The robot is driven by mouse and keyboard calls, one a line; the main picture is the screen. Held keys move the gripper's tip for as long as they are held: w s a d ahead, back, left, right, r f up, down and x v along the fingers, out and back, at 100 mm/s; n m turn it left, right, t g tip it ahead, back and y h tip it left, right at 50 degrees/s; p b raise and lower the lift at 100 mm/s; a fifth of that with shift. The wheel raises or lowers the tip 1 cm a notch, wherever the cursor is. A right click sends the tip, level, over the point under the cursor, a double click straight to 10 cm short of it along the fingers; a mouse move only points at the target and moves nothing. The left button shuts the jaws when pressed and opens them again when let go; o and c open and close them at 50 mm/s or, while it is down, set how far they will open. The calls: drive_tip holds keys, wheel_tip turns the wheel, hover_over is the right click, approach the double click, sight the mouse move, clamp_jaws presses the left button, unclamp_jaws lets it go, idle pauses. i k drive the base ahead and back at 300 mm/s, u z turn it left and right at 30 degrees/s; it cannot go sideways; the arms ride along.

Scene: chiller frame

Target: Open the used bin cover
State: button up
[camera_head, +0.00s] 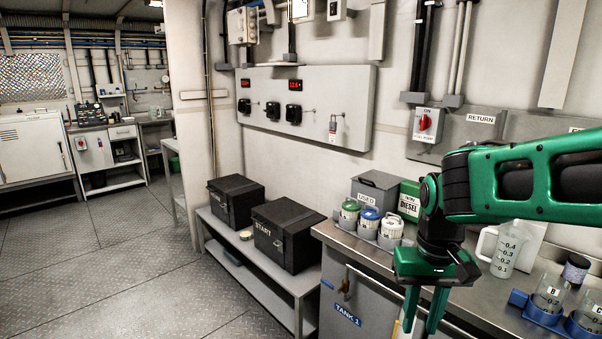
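The used bin (363,200) is a small grey box labelled "USED". It stands at the back left of the steel counter, against the wall. Its grey cover (382,179) lies flat over the top and looks closed. My gripper (424,322) is green and points down in front of the counter's front edge, right of and nearer than the bin. Its two fingers are apart with nothing visible between them. It does not touch the bin. The bin's lower front is partly hidden by the sample bottles.
Bottles with green, blue and white caps (368,222) stand right in front of the bin. A green diesel box (409,201) is beside it. A measuring jug (505,250) and glass beakers (550,292) are at right. Black cases (286,233) sit on a lower bench at left.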

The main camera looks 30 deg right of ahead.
sight(383, 181)
drive_tip(key=z, duration=0.1)
drive_tip(key=i, duration=1.3)
drive_tip(key=z, duration=0.6)
